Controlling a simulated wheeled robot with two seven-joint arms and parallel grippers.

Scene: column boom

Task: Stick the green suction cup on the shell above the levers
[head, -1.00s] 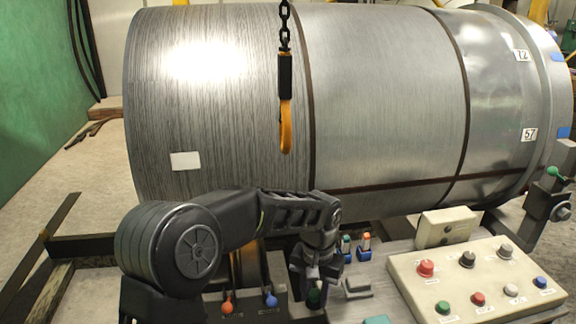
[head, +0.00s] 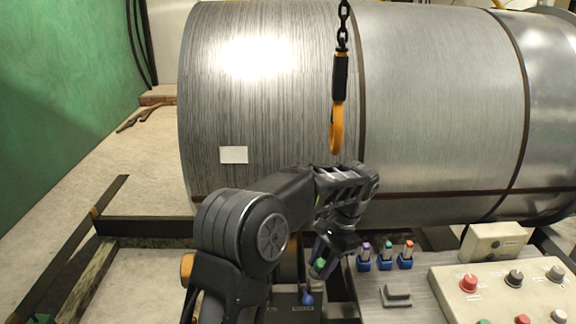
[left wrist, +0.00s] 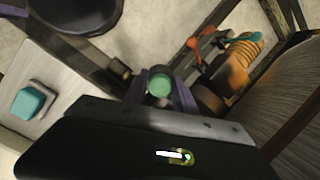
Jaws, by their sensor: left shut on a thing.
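My left gripper (head: 322,262) is shut on the green suction cup (head: 318,266), low in front of the shell. In the left wrist view the cup's round green face (left wrist: 159,86) sits between the fingertips (left wrist: 163,90). The shell (head: 270,120) is the big grey metal drum filling the back; the cup is apart from it. A lever with a blue knob (head: 307,297) stands just below the gripper. Other levers there are hidden behind my arm. My right gripper is not in view.
A yellow hook (head: 337,125) hangs on a chain before the shell. Several coloured pegs in blue holders (head: 386,255) and a button box (head: 500,290) stand to the right. A dark frame beam (head: 145,227) lies left. In the wrist view an orange ridged part (left wrist: 238,65) is close by.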

